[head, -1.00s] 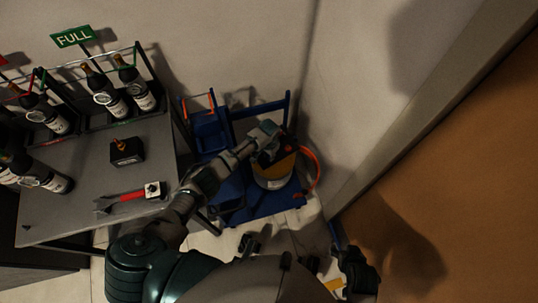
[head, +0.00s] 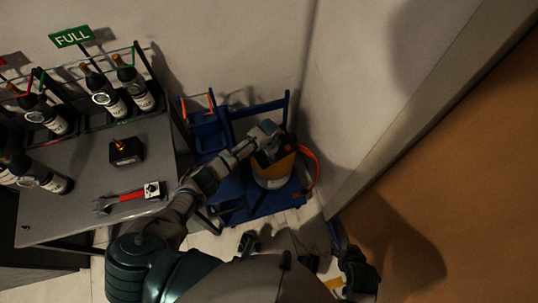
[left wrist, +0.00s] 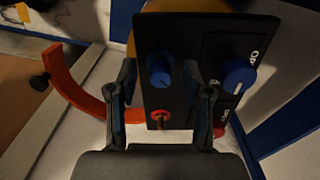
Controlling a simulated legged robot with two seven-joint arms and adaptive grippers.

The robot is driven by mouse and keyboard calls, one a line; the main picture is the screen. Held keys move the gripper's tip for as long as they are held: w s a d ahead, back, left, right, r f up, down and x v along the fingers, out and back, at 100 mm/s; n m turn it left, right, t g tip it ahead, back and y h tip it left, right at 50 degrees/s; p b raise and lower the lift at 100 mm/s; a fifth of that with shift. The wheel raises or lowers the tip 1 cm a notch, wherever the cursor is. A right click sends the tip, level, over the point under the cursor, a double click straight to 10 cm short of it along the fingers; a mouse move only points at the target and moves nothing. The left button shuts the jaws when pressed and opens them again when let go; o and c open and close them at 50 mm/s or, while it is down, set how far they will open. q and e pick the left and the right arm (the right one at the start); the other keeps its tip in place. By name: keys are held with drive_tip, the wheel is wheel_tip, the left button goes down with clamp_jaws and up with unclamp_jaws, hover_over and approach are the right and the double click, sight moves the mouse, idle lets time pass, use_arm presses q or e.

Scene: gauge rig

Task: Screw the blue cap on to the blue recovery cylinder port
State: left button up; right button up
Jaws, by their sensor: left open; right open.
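The recovery cylinder (head: 272,174), yellow with a grey lower body, stands on a blue cart in the head view. My left gripper (head: 267,137) is over its top. In the left wrist view a blue round cap or knob (left wrist: 160,70) sits on a black panel (left wrist: 185,35). The open fingers of my left gripper (left wrist: 160,88) are on either side of it; contact is unclear. A second blue knob (left wrist: 238,76) with a white mark is to the right. I cannot tell which blue part is the port's. My right gripper (head: 357,272) is low, at the lower right, away from the cylinder.
A red-orange hose (left wrist: 72,88) curves beside the panel, and a brass fitting with red (left wrist: 159,118) is below the blue part. The blue cart (head: 235,207) stands against the wall. A grey table (head: 85,205) with bottles and a red-handled wrench (head: 130,196) is at the left.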

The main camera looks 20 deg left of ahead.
use_arm(q)
drive_tip(key=shift+o, duration=0.4)
drive_tip(key=shift+r, duration=0.35)
wheel_tip(320, 180, up, 11)
